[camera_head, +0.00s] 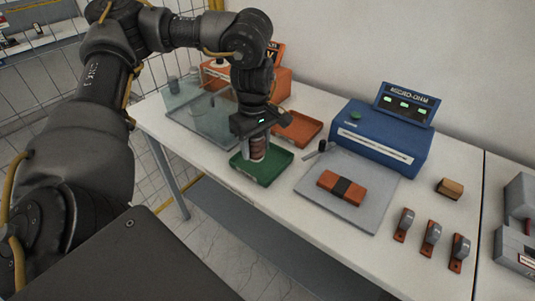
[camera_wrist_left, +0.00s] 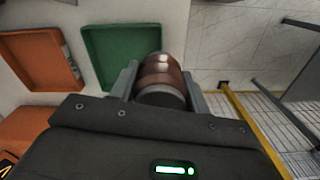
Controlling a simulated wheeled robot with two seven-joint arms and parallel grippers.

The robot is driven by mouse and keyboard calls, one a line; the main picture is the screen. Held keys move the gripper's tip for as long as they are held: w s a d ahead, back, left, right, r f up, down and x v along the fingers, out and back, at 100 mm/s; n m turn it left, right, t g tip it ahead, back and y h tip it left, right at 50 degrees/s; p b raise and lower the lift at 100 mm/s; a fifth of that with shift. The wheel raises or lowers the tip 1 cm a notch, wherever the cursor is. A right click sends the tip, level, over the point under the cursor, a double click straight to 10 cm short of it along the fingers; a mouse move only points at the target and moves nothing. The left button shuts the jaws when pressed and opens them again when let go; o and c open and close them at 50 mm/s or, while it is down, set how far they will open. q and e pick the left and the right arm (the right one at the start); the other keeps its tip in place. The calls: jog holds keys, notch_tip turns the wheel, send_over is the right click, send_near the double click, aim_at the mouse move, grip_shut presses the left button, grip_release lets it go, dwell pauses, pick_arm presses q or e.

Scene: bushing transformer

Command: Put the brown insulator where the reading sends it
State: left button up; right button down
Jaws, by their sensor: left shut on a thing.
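My left gripper (camera_head: 259,133) is shut on the brown insulator (camera_head: 257,149), which hangs upright over the green tray (camera_head: 270,174). In the left wrist view the insulator (camera_wrist_left: 162,76) sits between the two fingers of my left gripper (camera_wrist_left: 160,88), with the green tray (camera_wrist_left: 108,45) beyond it. I cannot tell whether its lower end touches the tray floor. An orange tray (camera_head: 303,127) lies just behind the green one and also shows in the left wrist view (camera_wrist_left: 40,62). The blue micro-ohm meter (camera_head: 380,135) has a display (camera_head: 405,104) with green lit readings, too small to read.
A grey mat (camera_head: 330,208) holds an orange-brown block with a dark band (camera_head: 342,187). A clear-walled box (camera_head: 208,112) and an orange device (camera_head: 280,85) stand at the back left. Several clamps (camera_head: 431,238) and a small wooden block (camera_head: 450,188) lie at right.

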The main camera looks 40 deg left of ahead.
pick_arm(q)
jog(key=w+f, duration=0.4)
jog(key=w+a+f, duration=0.1)
jog(key=w+f, duration=0.1)
jog(key=shift+w+f, duration=0.3)
jog(key=shift+w, duration=0.1)
notch_tip(320, 180, down, 3)
jog(key=shift+w+f, duration=0.15)
jog(key=shift+f, duration=0.1)
jog(key=o, duration=1.2)
